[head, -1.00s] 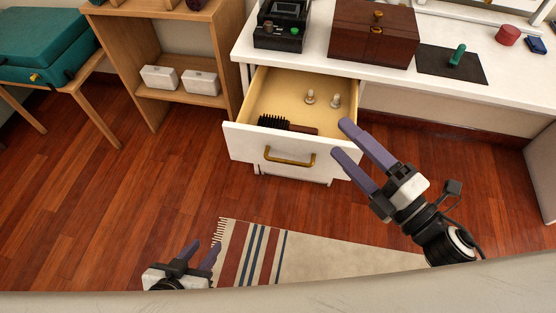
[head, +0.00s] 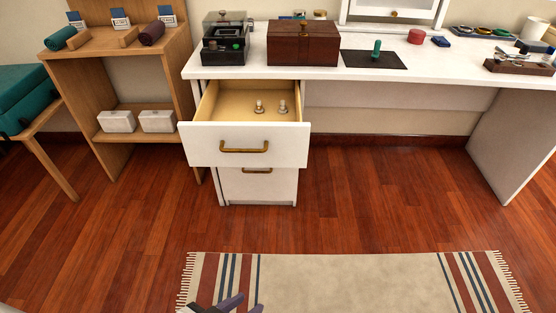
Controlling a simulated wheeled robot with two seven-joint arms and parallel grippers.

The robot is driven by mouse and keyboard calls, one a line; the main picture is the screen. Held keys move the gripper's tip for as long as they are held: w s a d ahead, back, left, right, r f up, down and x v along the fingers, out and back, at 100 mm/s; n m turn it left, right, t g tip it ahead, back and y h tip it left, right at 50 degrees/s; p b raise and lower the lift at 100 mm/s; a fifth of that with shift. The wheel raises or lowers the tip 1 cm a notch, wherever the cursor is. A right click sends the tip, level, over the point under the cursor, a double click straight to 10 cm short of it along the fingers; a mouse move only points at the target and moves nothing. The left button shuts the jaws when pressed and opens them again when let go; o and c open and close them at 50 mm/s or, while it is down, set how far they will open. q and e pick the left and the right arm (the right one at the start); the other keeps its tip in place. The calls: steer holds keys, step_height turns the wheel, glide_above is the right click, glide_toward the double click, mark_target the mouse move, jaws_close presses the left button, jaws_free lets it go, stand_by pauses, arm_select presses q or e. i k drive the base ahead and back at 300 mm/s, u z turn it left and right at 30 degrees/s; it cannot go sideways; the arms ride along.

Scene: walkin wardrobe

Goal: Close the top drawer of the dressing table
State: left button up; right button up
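The white dressing table (head: 330,73) stands against the wall. Its top drawer (head: 243,144) is pulled well out, with a brass handle (head: 244,148) on its white front. Two small pale knobbed items (head: 270,107) stand inside on the drawer's yellowish floor. The near part of the drawer's inside is hidden behind its front. A lower drawer (head: 257,185) with a brass handle is closed beneath it. My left gripper (head: 216,303) shows only as purple fingers at the bottom edge, over the rug, apart from the drawer; its fingers look spread and empty. My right gripper is out of view.
A wooden shelf unit (head: 74,90) stands left of the table, close to the drawer. A brown wooden box (head: 302,48) and a dark case (head: 224,45) sit on the tabletop. A striped rug (head: 340,280) lies in front. The floor between rug and drawer is clear.

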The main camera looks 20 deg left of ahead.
mark_target(225, 130)
steer(key=u, duration=0.6)
steer(key=i, duration=1.15)
steer(key=z, duration=1.85)
steer(key=k, duration=1.15)
steer(key=u, duration=1.05)
